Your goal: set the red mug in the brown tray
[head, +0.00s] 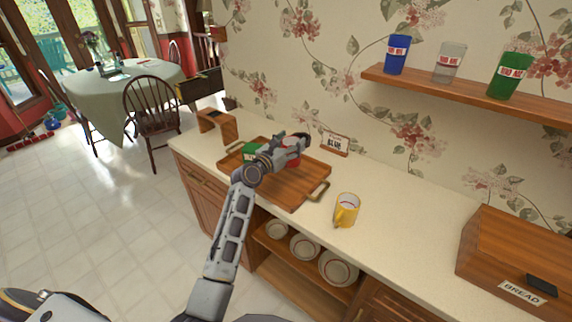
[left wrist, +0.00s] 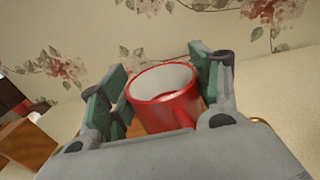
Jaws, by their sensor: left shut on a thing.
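The red mug (left wrist: 168,103) is between the pads of my left gripper (left wrist: 160,88) in the left wrist view, its open rim showing. In the head view the left gripper (head: 287,146) is over the brown tray, and only a bit of the red mug (head: 294,158) shows past the fingers. The brown tray (head: 290,188) lies on the counter and has metal handles. The gripper hides the mug's base, so I cannot tell whether it touches the tray. My right gripper is not in view.
A green object (head: 250,149) is at the tray's left part, partly hidden by my arm. A wooden bread box (head: 520,262) is at the far right. A wall shelf (head: 470,92) holds blue, clear and green cups.

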